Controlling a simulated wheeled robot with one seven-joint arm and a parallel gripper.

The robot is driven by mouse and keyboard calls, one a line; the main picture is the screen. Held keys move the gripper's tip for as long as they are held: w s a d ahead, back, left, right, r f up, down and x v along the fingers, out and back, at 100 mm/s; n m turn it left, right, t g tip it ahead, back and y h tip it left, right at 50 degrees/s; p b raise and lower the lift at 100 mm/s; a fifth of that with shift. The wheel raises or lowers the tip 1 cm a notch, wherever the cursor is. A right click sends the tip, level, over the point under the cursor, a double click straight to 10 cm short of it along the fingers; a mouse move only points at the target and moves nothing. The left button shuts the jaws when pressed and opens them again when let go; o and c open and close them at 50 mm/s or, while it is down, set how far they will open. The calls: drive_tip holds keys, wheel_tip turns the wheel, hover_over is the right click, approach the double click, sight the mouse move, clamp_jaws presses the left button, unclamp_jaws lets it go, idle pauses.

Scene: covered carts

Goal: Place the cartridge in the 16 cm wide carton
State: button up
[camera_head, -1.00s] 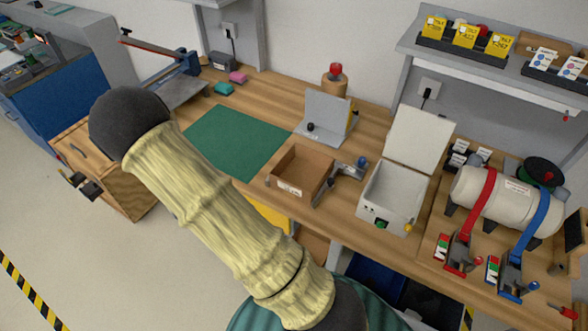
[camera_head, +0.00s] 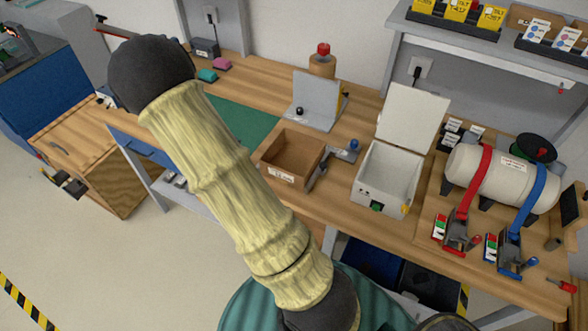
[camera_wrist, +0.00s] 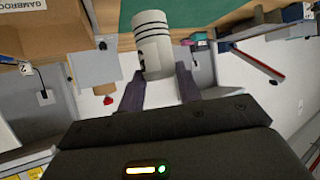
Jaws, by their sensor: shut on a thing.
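The cartridge (camera_wrist: 152,45) is a white cylinder with dark stripes near one end, seen at the top middle of the wrist view. My gripper (camera_wrist: 160,84) is shut on it, with one dark finger on each side of its lower end. An open, empty brown carton (camera_head: 286,177) with a white label stands on the bench in the head view. A labelled cardboard wall (camera_wrist: 62,22) shows at the upper left of the wrist view, apart from the cartridge. The carton's width cannot be read. My gripper and the cartridge cannot be made out in the head view.
A green mat (camera_head: 241,122) lies left of the carton. A grey angled stand (camera_head: 312,97) is behind it, and a white open-lidded box (camera_head: 380,185) stands to its right. A strapped white cylinder (camera_head: 500,177) is farther right. A wooden cabinet (camera_head: 90,165) stands at left.

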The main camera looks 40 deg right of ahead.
drive_tip(key=s+d+m+g+h+b, duration=0.3)
drive_tip(key=d+m+g, duration=0.15)
drive_tip(key=d, duration=0.65)
drive_tip(key=m+g+h+b, duration=0.1)
drive_tip(key=m+g+b, duration=0.1)
drive_tip(key=m+g, duration=0.15)
hover_over(291, 167)
drive_tip(key=shift+r+t, duration=0.3)
drive_tip(key=shift+t, duration=0.1)
drive_tip(key=shift+f+b, duration=0.45)
drive_tip(key=shift+f, duration=4.6)
drive_tip(key=shift+f, duration=0.2)
